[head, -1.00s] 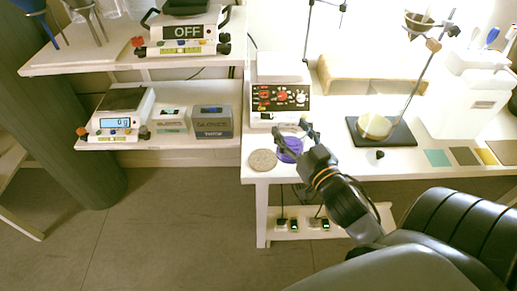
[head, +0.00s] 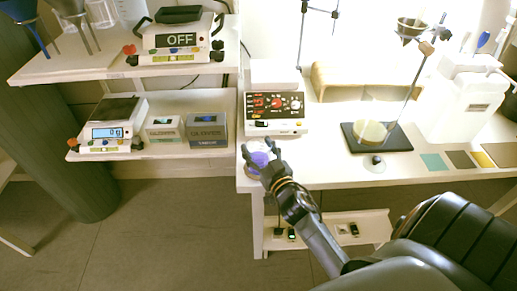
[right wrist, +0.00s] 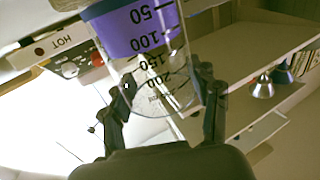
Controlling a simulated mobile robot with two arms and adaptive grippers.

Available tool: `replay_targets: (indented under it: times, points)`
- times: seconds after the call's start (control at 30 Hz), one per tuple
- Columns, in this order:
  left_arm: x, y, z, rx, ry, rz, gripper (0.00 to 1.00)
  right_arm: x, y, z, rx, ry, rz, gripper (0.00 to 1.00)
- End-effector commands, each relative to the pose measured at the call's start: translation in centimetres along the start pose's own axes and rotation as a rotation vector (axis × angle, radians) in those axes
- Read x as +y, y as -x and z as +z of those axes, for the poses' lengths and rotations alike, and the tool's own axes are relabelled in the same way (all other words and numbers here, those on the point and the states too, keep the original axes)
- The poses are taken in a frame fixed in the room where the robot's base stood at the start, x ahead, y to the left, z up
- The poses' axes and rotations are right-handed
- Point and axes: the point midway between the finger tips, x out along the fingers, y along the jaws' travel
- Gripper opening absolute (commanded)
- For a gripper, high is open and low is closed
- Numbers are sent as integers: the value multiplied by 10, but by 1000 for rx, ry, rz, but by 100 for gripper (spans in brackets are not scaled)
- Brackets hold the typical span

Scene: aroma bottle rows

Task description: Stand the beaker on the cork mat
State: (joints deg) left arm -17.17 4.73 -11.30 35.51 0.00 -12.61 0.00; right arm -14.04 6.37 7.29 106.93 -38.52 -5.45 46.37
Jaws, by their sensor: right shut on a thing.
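The beaker (head: 259,159) is clear glass with purple liquid. In the head view it is at the front left corner of the white bench. My right gripper (head: 260,149) is shut on it, one finger on each side. In the right wrist view the beaker (right wrist: 141,36) fills the upper middle between the fingers (right wrist: 163,90), its liquid and 50 mark towards the top of the picture. The cork mat is now hidden behind the beaker and gripper. I cannot tell whether the beaker touches it. My left gripper is not in view.
A white hotplate (head: 276,113) stands just behind the beaker. A dark stand base (head: 395,138) with a bowl is further right, near several coloured squares (head: 433,162). The bench's front edge is close to the gripper. Shelves with scales (head: 112,134) are at left.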

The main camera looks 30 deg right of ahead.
Motion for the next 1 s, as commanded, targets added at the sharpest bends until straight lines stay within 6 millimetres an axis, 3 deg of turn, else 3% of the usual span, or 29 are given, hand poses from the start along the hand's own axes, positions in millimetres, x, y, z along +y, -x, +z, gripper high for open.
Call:
replay_targets:
  times: [0.27,0.3,0.4,0.77,1.0]
  points:
    - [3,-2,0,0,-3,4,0,0,0,2,2,0,0,20]
    - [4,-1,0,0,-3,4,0,0,0,1,1,1,0,67]
    - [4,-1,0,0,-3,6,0,0,0,1,1,1,0,83]
    - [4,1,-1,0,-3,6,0,0,0,-2,1,1,0,83]
    - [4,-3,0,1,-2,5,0,1,36,1,-3,-1,1,83]
